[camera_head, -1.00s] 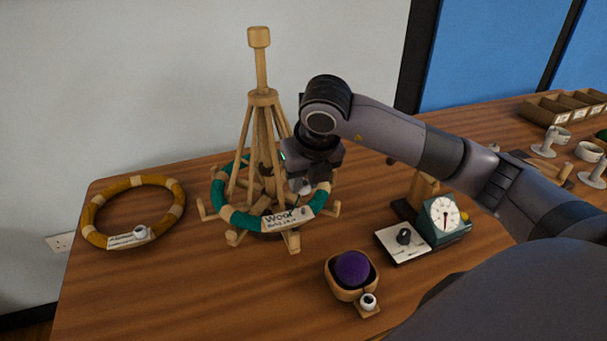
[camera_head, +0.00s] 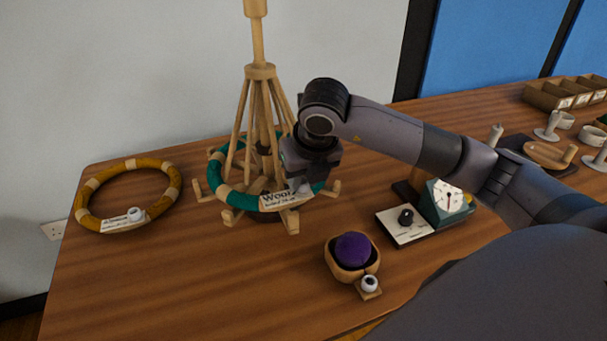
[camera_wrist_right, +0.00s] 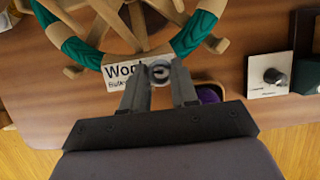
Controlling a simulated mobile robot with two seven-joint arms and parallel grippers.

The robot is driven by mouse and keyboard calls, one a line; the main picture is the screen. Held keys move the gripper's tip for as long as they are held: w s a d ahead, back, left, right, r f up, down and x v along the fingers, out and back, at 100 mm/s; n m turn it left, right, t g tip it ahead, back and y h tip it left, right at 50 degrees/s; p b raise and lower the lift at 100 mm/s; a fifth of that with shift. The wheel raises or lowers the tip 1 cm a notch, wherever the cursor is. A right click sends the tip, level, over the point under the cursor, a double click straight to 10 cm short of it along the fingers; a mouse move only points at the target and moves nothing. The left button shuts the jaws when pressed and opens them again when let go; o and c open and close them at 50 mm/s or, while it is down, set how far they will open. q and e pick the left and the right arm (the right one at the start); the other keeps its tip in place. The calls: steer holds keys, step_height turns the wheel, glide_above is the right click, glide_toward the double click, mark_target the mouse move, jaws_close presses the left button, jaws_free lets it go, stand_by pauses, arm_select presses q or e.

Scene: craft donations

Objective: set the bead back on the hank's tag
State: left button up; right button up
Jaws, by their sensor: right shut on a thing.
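The teal hank (camera_head: 243,200) lies as a ring around the wooden swift. Its white tag (camera_head: 278,201), printed "Wool", faces the front and also shows in the wrist view (camera_wrist_right: 121,74). My right gripper (camera_head: 303,186) is over the tag's right end. In the right wrist view its fingers (camera_wrist_right: 160,83) are shut on a small pale grey bead (camera_wrist_right: 160,72), seen against the tag's right part. Whether the bead touches the tag I cannot tell. The fingers hide part of bead and tag. My left gripper is not in view.
The wooden swift (camera_head: 261,72) rises close beside my right gripper. A mustard hank (camera_head: 85,191) with a tag and white bead lies at left. A wooden bowl (camera_head: 337,268) with a purple ball stands in front. A dial box (camera_head: 432,215) stands at right.

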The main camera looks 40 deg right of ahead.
steer(key=shift+f, duration=0.2)
steer(key=o, duration=1.1)
steer(key=shift+v, duration=3.6)
